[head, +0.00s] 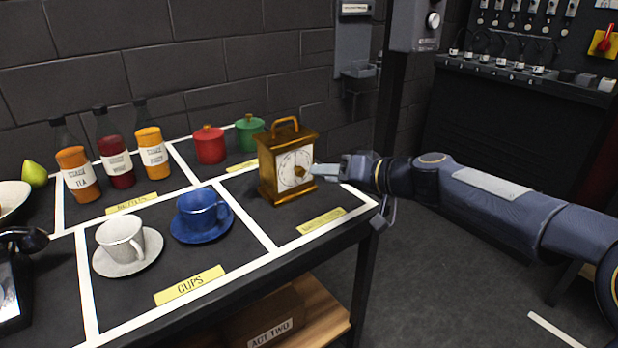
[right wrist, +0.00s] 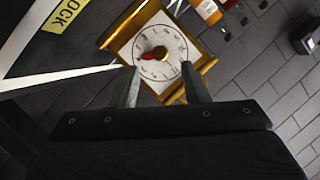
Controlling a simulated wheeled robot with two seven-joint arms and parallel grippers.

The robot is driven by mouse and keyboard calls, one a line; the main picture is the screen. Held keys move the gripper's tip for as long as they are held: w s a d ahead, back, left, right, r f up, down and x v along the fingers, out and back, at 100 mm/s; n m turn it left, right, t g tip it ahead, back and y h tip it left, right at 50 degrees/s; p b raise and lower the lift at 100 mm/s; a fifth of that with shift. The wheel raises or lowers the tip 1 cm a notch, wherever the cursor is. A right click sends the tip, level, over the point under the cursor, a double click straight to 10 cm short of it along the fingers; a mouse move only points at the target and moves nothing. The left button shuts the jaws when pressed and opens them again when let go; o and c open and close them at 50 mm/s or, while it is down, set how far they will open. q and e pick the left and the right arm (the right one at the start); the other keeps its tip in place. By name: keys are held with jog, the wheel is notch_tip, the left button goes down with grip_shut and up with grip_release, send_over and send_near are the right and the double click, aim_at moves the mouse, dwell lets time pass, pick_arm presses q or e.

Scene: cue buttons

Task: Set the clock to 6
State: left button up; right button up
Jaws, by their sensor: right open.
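The brass-coloured clock (head: 268,180) stands upright with its handle on top, at the right end of the table. Its white dial (head: 289,160) faces my right arm. In the right wrist view the dial (right wrist: 180,48) has a gold centre knob (right wrist: 160,53) with a red pointer (right wrist: 147,57) aimed to the picture's left. The numerals are too small to read surely. My right gripper (head: 318,170) is open in front of the dial. In the wrist view its fingertips (right wrist: 160,67) stand either side of the dial's lower part, with nothing held. My left gripper is not in view.
A blue cup (head: 197,207) and a white cup (head: 121,238) stand on saucers left of the clock. Red (head: 209,145) and green (head: 249,133) pots stand behind it. Several labelled bottles are farther left. The table's edge (head: 330,240) is close in front.

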aim_at(302, 173)
jog(key=x, duration=0.6)
jog(key=shift+w+a, duration=0.1)
jog(key=shift+a, duration=0.05)
jog(key=shift+c, duration=0.2)
grip_shut()
